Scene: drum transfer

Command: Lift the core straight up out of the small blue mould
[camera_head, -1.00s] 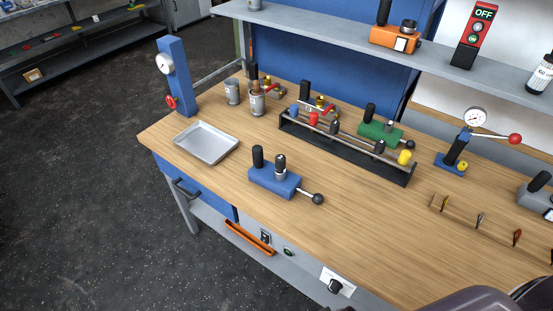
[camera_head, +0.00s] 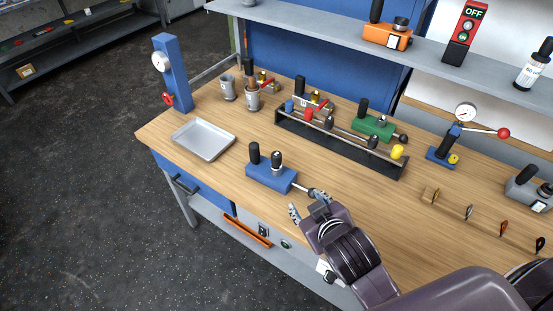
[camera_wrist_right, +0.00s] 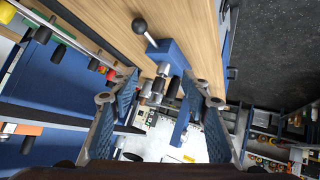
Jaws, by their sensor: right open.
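The small blue mould (camera_head: 268,181) stands on the wooden bench. The core (camera_head: 277,164), a silver collar with a black top, stands upright in it. A black post (camera_head: 254,153) rises beside the core. A lever runs from the mould's right side; my gripper hides its ball end. My right gripper (camera_head: 307,207) is open and empty, just right of the mould and apart from the core. In the right wrist view, the mould (camera_wrist_right: 174,58) shows beyond the open fingers (camera_wrist_right: 160,95). My left gripper is out of view.
A metal tray (camera_head: 204,139) lies left of the mould. A black rack (camera_head: 340,146) with several coloured knobs stands behind, near a green mould (camera_head: 374,127). Two grey cups stand at the back left. Bare bench lies between mould and rack.

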